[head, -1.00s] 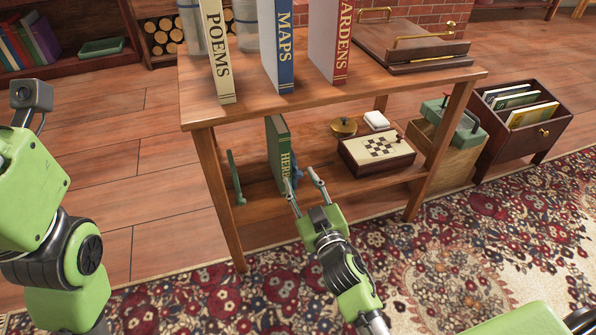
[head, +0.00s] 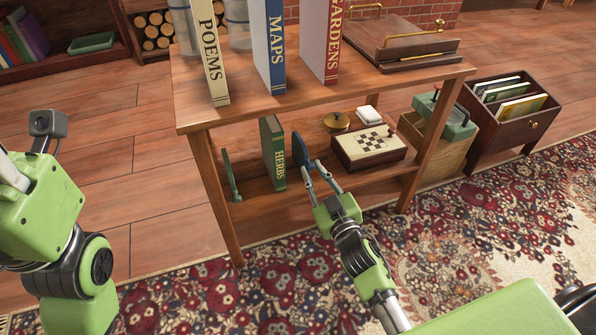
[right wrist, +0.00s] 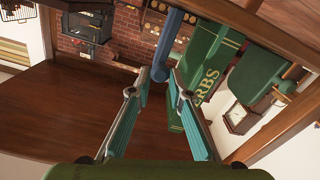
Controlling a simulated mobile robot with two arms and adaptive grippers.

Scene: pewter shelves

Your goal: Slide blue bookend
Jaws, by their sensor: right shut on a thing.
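The blue bookend (head: 301,149) stands upright on the lower shelf, just right of the green HERBS book (head: 273,154), with a narrow gap between them. My right gripper (head: 315,167) reaches in from the front and is shut on the bookend's near edge. In the right wrist view the fingertips (right wrist: 167,84) close around the blue bookend (right wrist: 168,43), with the HERBS book (right wrist: 207,68) beside it. A green bookend (head: 231,175) stands left of the book. My left arm is at the left edge; its fingers are not seen.
Right of the bookend, a chessboard box (head: 368,148), a brass-coloured lidded pot (head: 337,122) and a white item (head: 369,115) occupy the lower shelf. The upper shelf (head: 250,103) lies above my gripper. Table legs (head: 215,195) bound the shelf front.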

